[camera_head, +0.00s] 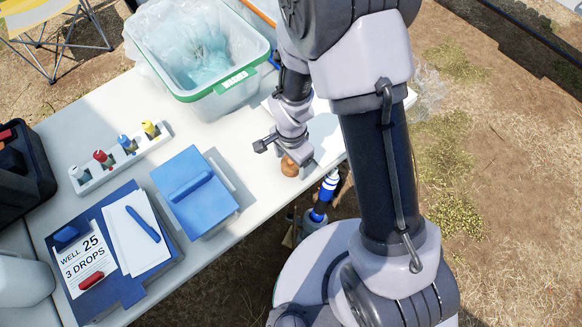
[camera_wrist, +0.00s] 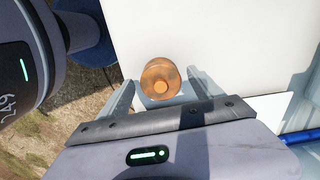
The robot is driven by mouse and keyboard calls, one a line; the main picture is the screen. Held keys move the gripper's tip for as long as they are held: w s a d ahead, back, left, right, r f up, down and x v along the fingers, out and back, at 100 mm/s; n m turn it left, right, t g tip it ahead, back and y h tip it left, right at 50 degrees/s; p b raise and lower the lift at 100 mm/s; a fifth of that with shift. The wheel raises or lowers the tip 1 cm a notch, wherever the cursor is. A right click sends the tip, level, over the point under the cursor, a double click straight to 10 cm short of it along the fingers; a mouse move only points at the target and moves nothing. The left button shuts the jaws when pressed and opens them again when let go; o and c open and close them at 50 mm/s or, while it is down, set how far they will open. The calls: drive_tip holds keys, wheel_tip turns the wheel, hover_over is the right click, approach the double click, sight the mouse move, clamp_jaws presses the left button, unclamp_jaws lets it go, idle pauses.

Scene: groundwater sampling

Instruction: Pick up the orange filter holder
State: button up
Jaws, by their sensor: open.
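The orange filter holder (camera_wrist: 160,79) is a small round, translucent orange-brown piece on the white table. In the wrist view it lies between the two open fingers of my gripper (camera_wrist: 162,88), with a gap on each side. In the head view the filter holder (camera_head: 289,167) stands near the table's front edge, just below my gripper (camera_head: 277,150), which is partly hidden by my arm. I cannot tell from these views how high the fingertips are above the table.
A blue lidded box (camera_head: 193,190), a rack with several coloured-cap bottles (camera_head: 121,157) and a clipboard (camera_head: 112,245) are to the left. A lined ice bin (camera_head: 232,83) stands behind. A blue-and-white bottle-like item (camera_head: 327,188) is off the table's edge. The table's edge is close by.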

drive_tip(key=shift+f, duration=0.5)
drive_tip(key=shift+r, duration=0.15)
drive_tip(key=shift+c, duration=0.7)
drive_tip(key=c, duration=1.3)
